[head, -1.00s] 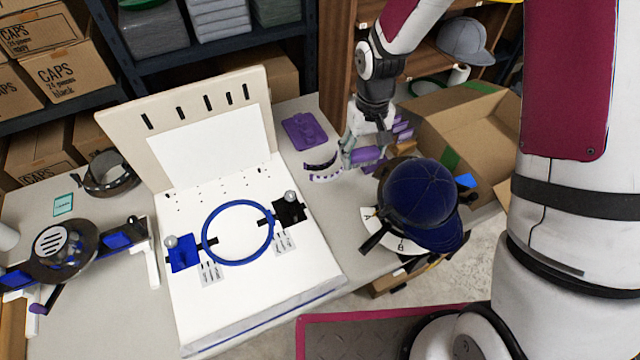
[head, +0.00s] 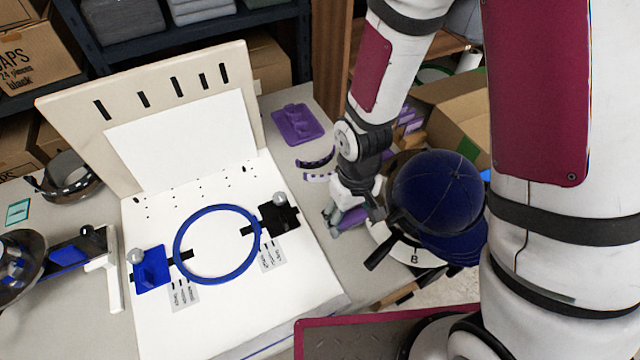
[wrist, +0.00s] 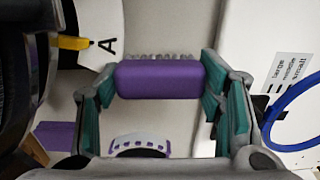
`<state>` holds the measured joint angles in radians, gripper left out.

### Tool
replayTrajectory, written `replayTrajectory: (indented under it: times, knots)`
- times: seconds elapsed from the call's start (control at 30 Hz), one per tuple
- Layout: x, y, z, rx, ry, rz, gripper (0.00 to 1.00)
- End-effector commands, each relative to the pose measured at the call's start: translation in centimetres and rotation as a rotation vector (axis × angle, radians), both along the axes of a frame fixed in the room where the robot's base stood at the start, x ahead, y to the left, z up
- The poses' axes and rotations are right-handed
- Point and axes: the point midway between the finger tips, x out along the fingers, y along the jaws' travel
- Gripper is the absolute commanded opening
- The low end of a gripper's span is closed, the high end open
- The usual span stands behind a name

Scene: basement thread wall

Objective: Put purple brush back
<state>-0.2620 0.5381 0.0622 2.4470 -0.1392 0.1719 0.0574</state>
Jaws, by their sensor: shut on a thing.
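My gripper (head: 346,214) is shut on the purple brush (wrist: 158,80). In the wrist view the brush spans between the two teal finger pads, with its pale bristles along the far side. In the head view only part of the brush (head: 350,218) shows, low between the white board and the blue cap. I cannot tell whether it touches the table. A flat purple holder with raised bumps (head: 298,125) lies on the table behind the gripper, beside the board's upright panel, with nothing resting on it.
A blue cap (head: 436,190) sits on a round stand with a lettered dial right of my gripper. The white board (head: 220,310) with a blue hoop (head: 180,262) is to the left. Curved white-and-dark strips (head: 316,160) lie between holder and gripper. An open carton (head: 450,105) stands behind the cap.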

Motion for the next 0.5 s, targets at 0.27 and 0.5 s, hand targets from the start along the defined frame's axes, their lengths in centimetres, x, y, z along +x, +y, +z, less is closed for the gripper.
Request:
replayTrajectory:
  times: [0.27, 0.5]
  knots:
    - [5.7, 2.0, -0.7, 0.002, -0.002, -0.001, 0.35]
    - [11.2, 3.9, -1.2, 0.002, -0.001, -0.001, 0.35]
